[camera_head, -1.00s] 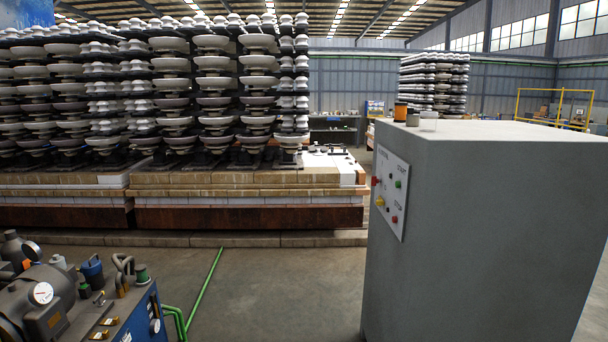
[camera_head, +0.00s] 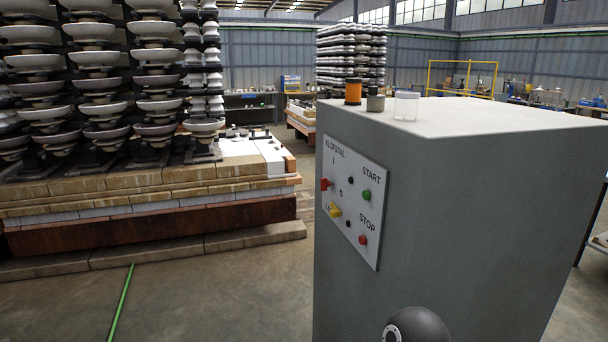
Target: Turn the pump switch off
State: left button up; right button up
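A white control panel (camera_head: 350,228) is on the left face of a tall grey cabinet (camera_head: 460,240) in the head view. It carries a green button (camera_head: 367,195) under the word START and a red button (camera_head: 363,239) under STOP. A red switch (camera_head: 326,184) and a yellow switch (camera_head: 334,209) sit at its left side, with small dark knobs between. No label names the pump, and the switch positions are too small to tell. A dark rounded part of mine shows at the bottom edge. Neither gripper shows.
An orange-and-black container (camera_head: 353,91), a grey jar (camera_head: 375,100) and a clear jar (camera_head: 406,106) stand on the cabinet top. Insulator stacks (camera_head: 150,60) stand on a brick-edged base (camera_head: 150,205) at left.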

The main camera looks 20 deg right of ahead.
aim_at(324, 184)
jog(key=z, duration=0.35)
jog(key=i, duration=1.15)
jog(key=z, duration=1)
jog(key=i, duration=0.4)
jog(key=z, duration=0.35)
jog(key=k, duration=0.8)
jog(key=z, duration=0.2)
jog(key=i, duration=0.8)
jog(key=u, duration=0.05)
